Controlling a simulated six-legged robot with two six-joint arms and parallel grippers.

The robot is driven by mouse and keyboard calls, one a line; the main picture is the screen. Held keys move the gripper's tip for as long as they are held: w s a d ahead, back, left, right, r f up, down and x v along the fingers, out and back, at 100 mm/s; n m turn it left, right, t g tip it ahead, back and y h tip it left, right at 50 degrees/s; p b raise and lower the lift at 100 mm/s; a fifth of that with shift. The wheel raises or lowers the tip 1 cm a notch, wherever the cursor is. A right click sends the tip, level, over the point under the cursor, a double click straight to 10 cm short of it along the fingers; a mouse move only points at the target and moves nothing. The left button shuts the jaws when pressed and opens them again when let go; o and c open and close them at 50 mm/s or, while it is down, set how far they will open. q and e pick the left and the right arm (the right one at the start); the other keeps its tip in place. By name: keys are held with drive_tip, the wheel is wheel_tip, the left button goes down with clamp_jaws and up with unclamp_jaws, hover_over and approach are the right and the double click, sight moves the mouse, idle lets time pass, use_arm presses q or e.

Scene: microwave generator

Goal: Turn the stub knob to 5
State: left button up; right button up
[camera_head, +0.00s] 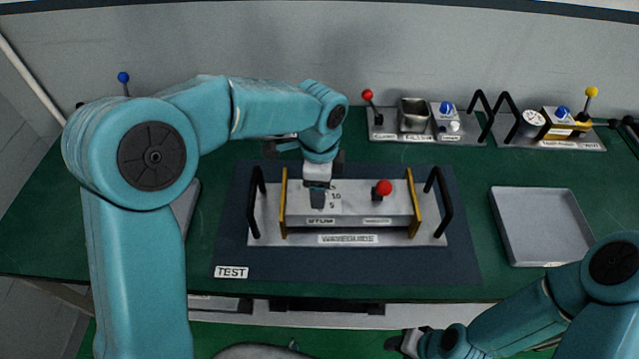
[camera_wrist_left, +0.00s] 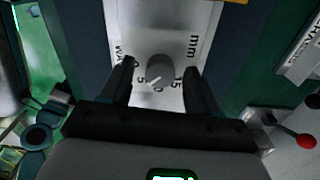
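The waveguide unit (camera_head: 347,240) sits on the dark TEST mat, with the stub label on its front left. In the left wrist view, the grey stub knob (camera_wrist_left: 160,68) stands on a pale scale plate (camera_wrist_left: 157,30) marked with numbers and "mm". Its white pointer line points toward the lower left, near the 5. My left gripper (camera_head: 318,195) reaches down over the knob and hides it in the head view. In the wrist view, its dark fingers (camera_wrist_left: 160,78) are apart, one each side of the knob, with visible gaps. My right gripper (camera_head: 405,342) is low at the bottom edge; its fingers are unclear.
A red-topped lever (camera_head: 382,188) stands on the unit right of my left gripper. Black handles (camera_head: 440,200) flank the unit. An empty grey tray (camera_head: 543,228) lies to the right. Modules with coloured knobs (camera_head: 447,122) stand along the back. Green bench is clear between them.

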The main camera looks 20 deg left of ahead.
use_arm(q)
drive_tip(key=shift+w+r, duration=0.1)
drive_tip(key=shift+r, duration=0.3)
wheel_tip(320, 180, up, 16)
drive_tip(key=shift+f, duration=0.25)
idle(0.3)
